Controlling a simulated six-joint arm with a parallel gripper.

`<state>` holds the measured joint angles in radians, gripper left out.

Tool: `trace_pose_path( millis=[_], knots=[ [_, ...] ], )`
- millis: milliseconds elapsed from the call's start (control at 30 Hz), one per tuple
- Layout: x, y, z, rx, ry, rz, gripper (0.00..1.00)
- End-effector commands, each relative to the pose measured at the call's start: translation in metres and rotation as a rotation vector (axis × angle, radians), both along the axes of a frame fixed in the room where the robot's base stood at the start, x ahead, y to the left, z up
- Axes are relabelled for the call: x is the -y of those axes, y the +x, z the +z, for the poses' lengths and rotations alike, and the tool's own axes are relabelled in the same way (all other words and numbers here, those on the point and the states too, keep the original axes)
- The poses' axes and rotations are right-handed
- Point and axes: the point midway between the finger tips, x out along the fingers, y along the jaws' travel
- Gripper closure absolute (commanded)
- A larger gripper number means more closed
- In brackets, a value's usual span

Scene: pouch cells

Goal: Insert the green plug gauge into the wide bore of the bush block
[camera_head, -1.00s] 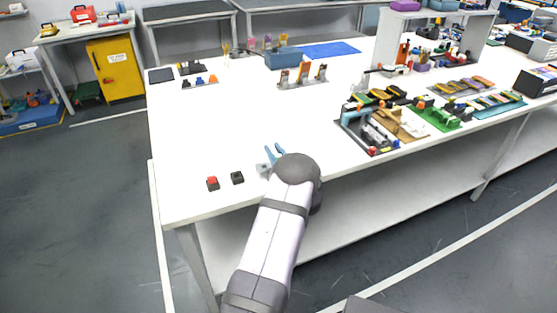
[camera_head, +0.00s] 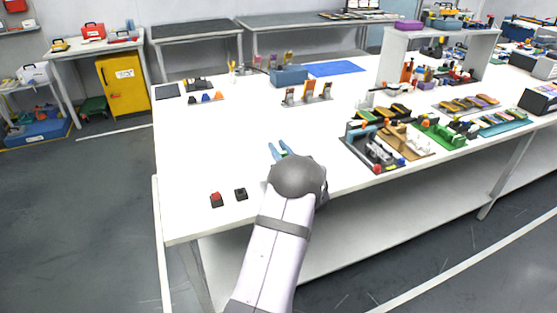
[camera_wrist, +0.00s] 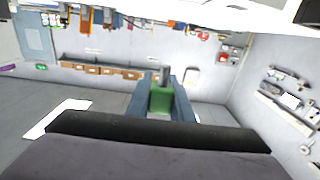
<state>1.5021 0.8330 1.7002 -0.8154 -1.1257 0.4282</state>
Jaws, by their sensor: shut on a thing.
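My gripper (camera_head: 281,151) has two blue fingers and is above the near left part of the white table. In the wrist view its fingers (camera_wrist: 165,95) are shut on the green plug gauge (camera_wrist: 161,101), with green between them and a grey part beyond. In the head view only a trace of green shows between the fingers. A small dark block (camera_head: 241,194) sits on the table left of my wrist, seemingly with a recess on top. I cannot tell whether it is the bush block. My arm hides the table beneath it.
A red-topped black block (camera_head: 216,200) stands left of the dark block, near the front edge of the table (camera_head: 195,150). Fixtures and a grey tray (camera_head: 370,153) stand to the right. A blue bin (camera_head: 289,76) stands at the back. The table's middle left is clear.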

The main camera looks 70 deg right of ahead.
Motion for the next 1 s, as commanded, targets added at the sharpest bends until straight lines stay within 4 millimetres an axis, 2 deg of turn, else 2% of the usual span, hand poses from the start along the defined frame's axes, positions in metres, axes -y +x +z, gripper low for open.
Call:
trace_pose_path(
  millis=[100, 267, 433, 700, 1000],
  knots=[
    [0.0, 0.0, 0.013, 0.001, -0.002, 0.0, 1.0],
    [0.0, 0.0, 0.019, 0.001, 0.001, -0.001, 1.0],
    [-0.006, 0.008, 0.015, 0.0, 0.0, 0.002, 1.0],
    [-0.03, 0.031, 0.009, 0.001, -0.001, 0.002, 1.0],
    [-0.035, 0.035, 0.011, 0.001, 0.001, -0.001, 1.0]
  ],
)
